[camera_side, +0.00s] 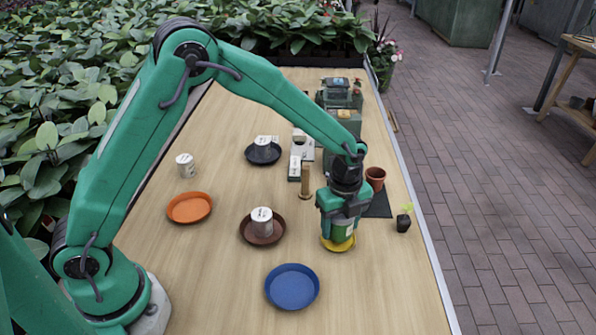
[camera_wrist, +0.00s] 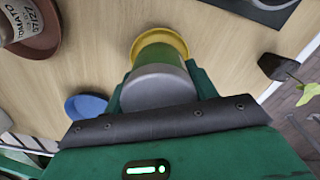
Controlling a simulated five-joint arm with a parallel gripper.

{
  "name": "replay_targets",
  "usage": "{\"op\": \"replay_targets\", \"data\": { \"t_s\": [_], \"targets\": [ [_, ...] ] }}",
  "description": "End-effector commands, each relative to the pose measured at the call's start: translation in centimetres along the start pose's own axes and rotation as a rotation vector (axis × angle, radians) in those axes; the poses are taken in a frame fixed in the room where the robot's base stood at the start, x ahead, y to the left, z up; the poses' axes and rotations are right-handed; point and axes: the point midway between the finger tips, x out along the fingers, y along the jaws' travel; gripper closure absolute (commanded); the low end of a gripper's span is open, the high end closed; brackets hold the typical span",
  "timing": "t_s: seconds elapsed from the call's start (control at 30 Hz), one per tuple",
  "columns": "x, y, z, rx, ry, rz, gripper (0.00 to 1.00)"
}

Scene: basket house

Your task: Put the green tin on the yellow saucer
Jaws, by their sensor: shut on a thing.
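The green tin (camera_side: 342,228) is held upright in my gripper (camera_side: 342,212), which is shut on it. The tin is over the yellow saucer (camera_side: 338,246), whose rim shows below it. In the wrist view the green tin (camera_wrist: 158,70) with its grey top is between the fingers, and the yellow saucer (camera_wrist: 161,35) shows behind its far end. I cannot tell whether the tin's base touches the saucer, since the gripper and tin hide the saucer's middle.
A blue saucer (camera_side: 292,287) lies in front. A brown saucer (camera_side: 262,238) with a white tin (camera_side: 262,222) is to the left, and an orange saucer (camera_side: 189,208) is farther left. A terracotta pot (camera_side: 375,178), a wooden post (camera_side: 306,184) and a seedling pot (camera_side: 403,223) stand close by.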

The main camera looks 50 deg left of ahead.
Motion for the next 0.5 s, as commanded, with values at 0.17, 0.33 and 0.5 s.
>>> {"op": "replay_targets", "data": {
  "t_s": [0.17,0.33,0.5],
  "targets": [
    [1.34,-0.01,-0.01,0.000,0.000,0.000,0.70],
    [1.36,-0.04,-0.01,0.000,0.000,-0.002,0.70],
    [1.48,-0.04,-0.01,0.000,0.000,-0.002,0.70]
  ]
}}
